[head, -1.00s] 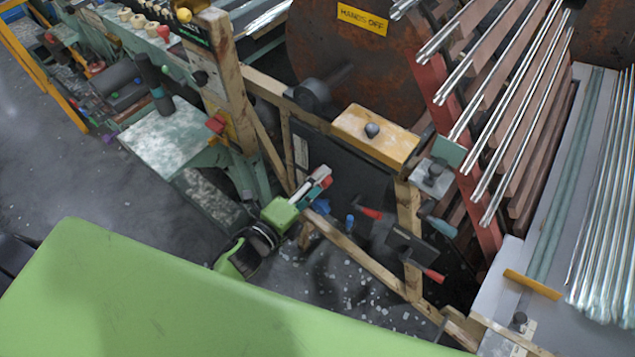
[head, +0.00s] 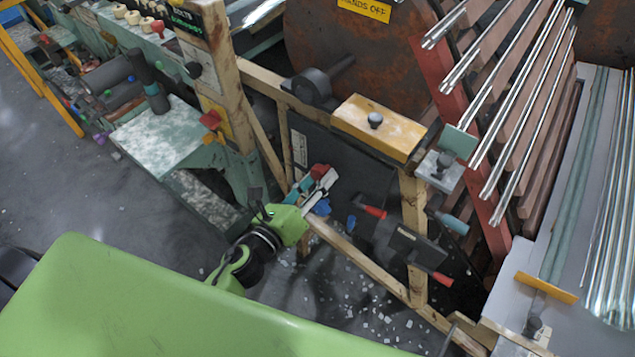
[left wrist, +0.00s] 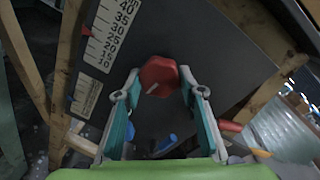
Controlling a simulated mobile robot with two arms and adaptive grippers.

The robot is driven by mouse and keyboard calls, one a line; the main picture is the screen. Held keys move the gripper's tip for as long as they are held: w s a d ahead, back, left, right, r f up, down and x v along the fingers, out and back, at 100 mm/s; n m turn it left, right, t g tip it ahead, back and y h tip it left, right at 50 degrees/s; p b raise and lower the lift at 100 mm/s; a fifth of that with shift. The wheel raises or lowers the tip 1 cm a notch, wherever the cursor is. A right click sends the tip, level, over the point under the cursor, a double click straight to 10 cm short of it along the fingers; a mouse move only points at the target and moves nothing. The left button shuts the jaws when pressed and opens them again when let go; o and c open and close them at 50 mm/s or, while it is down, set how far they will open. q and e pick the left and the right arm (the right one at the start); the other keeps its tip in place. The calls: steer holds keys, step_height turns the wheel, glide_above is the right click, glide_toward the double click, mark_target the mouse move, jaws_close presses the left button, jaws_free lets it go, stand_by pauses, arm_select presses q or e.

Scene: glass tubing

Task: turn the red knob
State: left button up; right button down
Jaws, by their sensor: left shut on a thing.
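The red knob (left wrist: 158,75) is in the left wrist view, on a dark panel (left wrist: 215,50), with a small pale mark on its face. It also shows in the head view (head: 320,170), partly covered by my fingers. My left gripper (left wrist: 159,82) is shut on the knob, one finger on each side of it. In the head view my left gripper (head: 318,181) reaches the panel from the lower left. My right gripper is not in view.
A numbered scale (left wrist: 110,33) is left of the knob. Wooden beams (head: 360,262) frame the panel. Red-tipped handles (head: 438,279) stick out to the right, and a yellow-topped box (head: 378,128) is above. Glass tubes (head: 535,100) lie on racks at the right.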

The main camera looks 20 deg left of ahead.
arm_select(q)
steer(key=shift+f+m, duration=0.2)
steer(key=shift+m, duration=0.2)
steer(key=o, duration=1)
steer(key=shift+o, duration=0.4)
steer(key=shift+r, duration=0.1)
steer(key=shift+s, duration=0.1)
steer(key=v, duration=1.2)
steer(key=shift+o, duration=0.2)
